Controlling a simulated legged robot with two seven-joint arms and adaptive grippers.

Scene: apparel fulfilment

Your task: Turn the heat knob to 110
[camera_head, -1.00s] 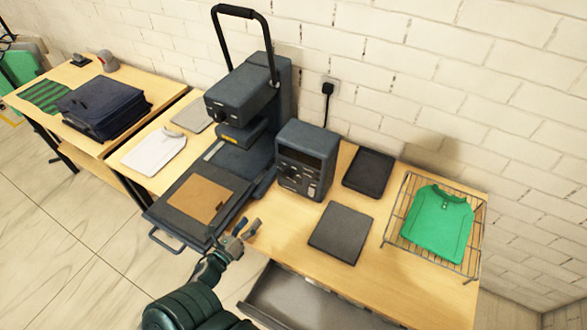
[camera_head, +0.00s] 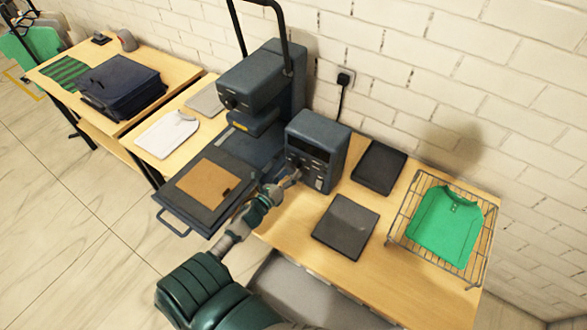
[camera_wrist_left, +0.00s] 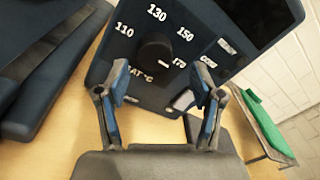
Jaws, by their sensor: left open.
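The heat knob (camera_wrist_left: 155,52) is a round black dial on the dark control box (camera_head: 318,146). In the left wrist view, printed numbers 110, 130, 150 and 170 ring it, with a "°C" label below. A pale mark shows on the knob's lower right, near 170. My left gripper (camera_wrist_left: 160,95) is open, its two fingers spread to either side below the knob, not closed on it. In the head view the left gripper (camera_head: 290,178) is at the front of the control box and hides part of its panel. My right gripper is not in view.
The heat press (camera_head: 262,85) stands left of the control box, its lower plate (camera_head: 180,196) pulled out with a brown sheet on it. Dark pads (camera_head: 346,227) and a wire rack (camera_head: 405,228) with a green shirt (camera_head: 445,222) lie to the right. An open drawer (camera_head: 300,290) juts out in front.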

